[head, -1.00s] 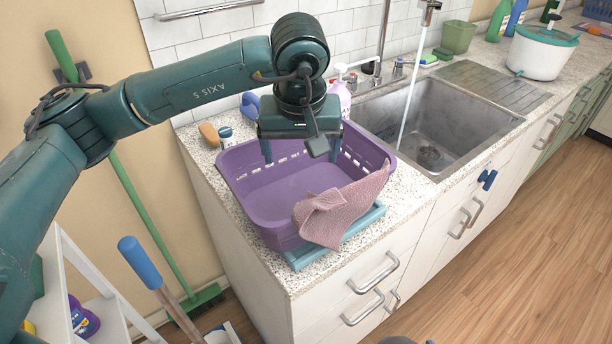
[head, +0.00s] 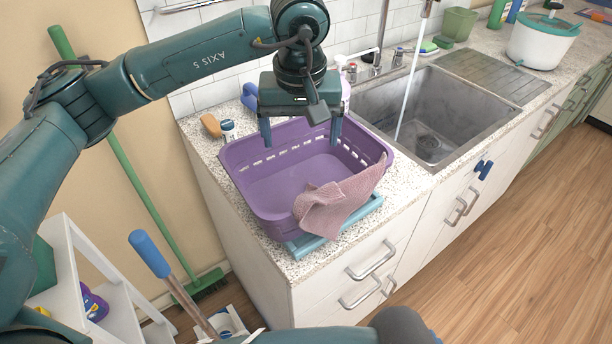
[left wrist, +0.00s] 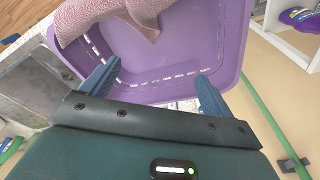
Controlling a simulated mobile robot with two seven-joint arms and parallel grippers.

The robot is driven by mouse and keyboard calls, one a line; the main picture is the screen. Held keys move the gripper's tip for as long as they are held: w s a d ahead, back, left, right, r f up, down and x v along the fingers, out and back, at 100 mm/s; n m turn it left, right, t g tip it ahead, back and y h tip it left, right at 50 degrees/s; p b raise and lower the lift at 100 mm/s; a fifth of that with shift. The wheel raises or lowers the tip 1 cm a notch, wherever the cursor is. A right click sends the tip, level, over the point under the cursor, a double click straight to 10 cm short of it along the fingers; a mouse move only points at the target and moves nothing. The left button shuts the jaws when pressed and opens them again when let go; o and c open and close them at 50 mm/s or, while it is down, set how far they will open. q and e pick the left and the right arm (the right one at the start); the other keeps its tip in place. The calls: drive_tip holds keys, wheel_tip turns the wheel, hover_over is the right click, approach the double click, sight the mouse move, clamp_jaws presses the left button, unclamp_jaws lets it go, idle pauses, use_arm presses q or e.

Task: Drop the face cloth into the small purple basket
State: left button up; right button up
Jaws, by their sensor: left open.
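The purple basket (head: 262,203) stands on the counter beside the sink, partly over a light blue tray-like item (head: 306,246). The pink face cloth (head: 335,207) is draped over the basket's near right rim, partly inside and partly hanging outside. The cloth also shows at the top of the left wrist view (left wrist: 105,14), with the basket wall (left wrist: 215,40) beside it. My left gripper (head: 301,140) is open and empty over the basket's far side, apart from the cloth; its two fingers point down. My right gripper is not in view; a dark rounded part shows at the bottom edge.
The sink (head: 430,115) with running water lies to the right. A brown brush (head: 211,125) and a small bottle (head: 228,130) stand behind the basket. A green broom (head: 130,170) leans on the wall at left. A white shelf (head: 95,270) stands lower left.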

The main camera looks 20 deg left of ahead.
use_arm(q)
wheel_tip(320, 180, up, 13)
drive_tip(key=s+b, duration=0.1)
drive_tip(key=s, duration=0.1)
drive_tip(key=shift+d, duration=0.3)
